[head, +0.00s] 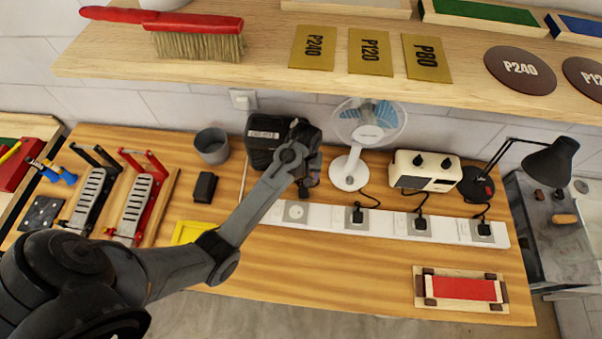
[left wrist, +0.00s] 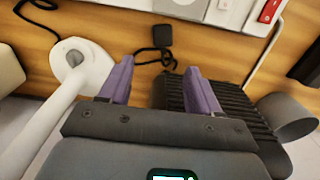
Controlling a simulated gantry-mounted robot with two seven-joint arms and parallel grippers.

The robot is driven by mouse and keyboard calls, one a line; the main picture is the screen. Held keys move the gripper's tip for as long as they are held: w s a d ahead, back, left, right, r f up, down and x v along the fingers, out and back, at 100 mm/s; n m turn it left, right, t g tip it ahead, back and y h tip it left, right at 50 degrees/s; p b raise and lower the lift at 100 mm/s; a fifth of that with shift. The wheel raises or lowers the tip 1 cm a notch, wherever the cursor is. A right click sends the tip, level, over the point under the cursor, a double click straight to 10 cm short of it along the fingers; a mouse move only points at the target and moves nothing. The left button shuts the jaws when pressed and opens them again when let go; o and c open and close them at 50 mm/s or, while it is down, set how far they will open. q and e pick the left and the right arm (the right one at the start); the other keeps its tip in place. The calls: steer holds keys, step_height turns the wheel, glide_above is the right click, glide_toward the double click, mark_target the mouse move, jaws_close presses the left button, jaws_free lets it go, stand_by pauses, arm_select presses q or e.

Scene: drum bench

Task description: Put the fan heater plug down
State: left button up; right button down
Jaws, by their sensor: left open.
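The fan heater (head: 262,140) is a black box at the back of the bench; its ribbed body (left wrist: 170,92) shows beside the fingers in the left wrist view. Its black plug (left wrist: 162,36) appears to lie on the wood between heater and power strip, with black cable beside it. My left gripper (left wrist: 158,68) is open and empty, its purple fingers apart from the plug, which sits beyond the fingertips. In the head view the left gripper (head: 311,165) is over the bench just right of the heater and largely hides the plug. My right gripper is not in view.
The white power strip (head: 325,214) has an empty left socket and plugs in the other three. A wooden shelf (head: 270,68) overhangs the back.

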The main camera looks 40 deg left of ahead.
arm_select(q)
steer(key=s+d+r+m+t, duration=0.1)
steer(key=s+d+r+m, duration=0.1)
steer(key=s, duration=0.5)
steer(key=s+d+r+m+t, duration=0.1)
steer(key=s+d+m, duration=0.3)
steer(key=s, duration=0.4)
steer(key=s+d+r+m+t, duration=0.1)
steer(key=s+d+r+m, duration=0.2)
steer(key=s, duration=0.5)
steer(key=shift+s+d+r+t, duration=0.15)
steer(key=shift+d+r+t, duration=0.15)
steer(key=shift+d+r, duration=0.25)
step_height(320, 180, up, 7)
steer(key=p, duration=0.6)
steer(key=shift+f+p, duration=0.15)
steer(key=shift+p, duration=0.2)
